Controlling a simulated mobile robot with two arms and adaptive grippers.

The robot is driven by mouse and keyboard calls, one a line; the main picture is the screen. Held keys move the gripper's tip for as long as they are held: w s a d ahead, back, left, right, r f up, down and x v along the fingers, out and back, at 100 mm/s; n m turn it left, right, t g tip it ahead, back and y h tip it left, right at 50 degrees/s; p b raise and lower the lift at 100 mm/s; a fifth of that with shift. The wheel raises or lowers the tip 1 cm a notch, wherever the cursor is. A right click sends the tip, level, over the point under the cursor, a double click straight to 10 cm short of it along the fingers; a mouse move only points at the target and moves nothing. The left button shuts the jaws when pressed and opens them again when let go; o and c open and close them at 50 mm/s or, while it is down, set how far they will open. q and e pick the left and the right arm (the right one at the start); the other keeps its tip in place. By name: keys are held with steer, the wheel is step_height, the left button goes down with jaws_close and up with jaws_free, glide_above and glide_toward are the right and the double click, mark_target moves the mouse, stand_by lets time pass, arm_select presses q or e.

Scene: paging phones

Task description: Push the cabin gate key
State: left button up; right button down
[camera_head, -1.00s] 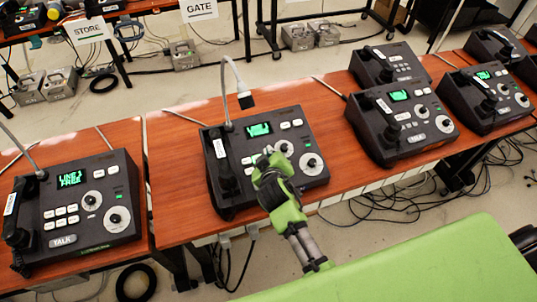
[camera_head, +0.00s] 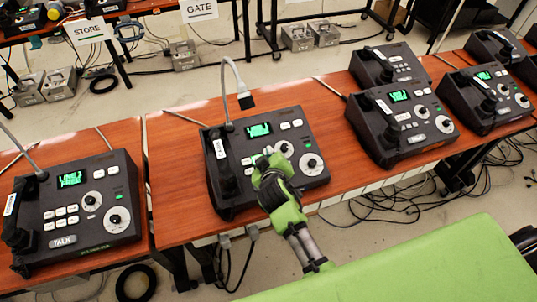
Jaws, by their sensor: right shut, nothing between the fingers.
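A black paging phone (camera_head: 283,118) with a green screen, white keys, two round dials and a gooseneck microphone stands on the middle wooden table. My right gripper (camera_head: 266,163) is shut and empty, its tips over the key area of this phone, below the screen. The gripper hides several keys there, so I cannot tell which key the tips are at or whether they touch. No key label for a cabin gate is readable. A white sign reading GATE (camera_head: 199,10) hangs at the back. My left gripper is not in view.
Another phone (camera_head: 110,167), its screen reading LINE 1 FREE, stands on the left table. Several more phones (camera_head: 430,135) stand to the right. A gooseneck microphone (camera_head: 245,100) rises behind the middle phone. A green surface (camera_head: 420,270) fills the lower right. Cables lie on the floor.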

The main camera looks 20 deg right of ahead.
steer(key=shift+w+f, duration=0.1)
steer(key=shift+f, duration=0.3)
stand_by(0.4)
steer(key=shift+r+p, duration=0.35)
steer(key=shift+r, duration=0.1)
steer(key=r+p, duration=0.2)
steer(key=s+r+p, duration=0.1)
steer(key=r+p, duration=0.2)
steer(key=p, duration=0.1)
steer(key=shift+s+r, duration=0.4)
stand_by(0.3)
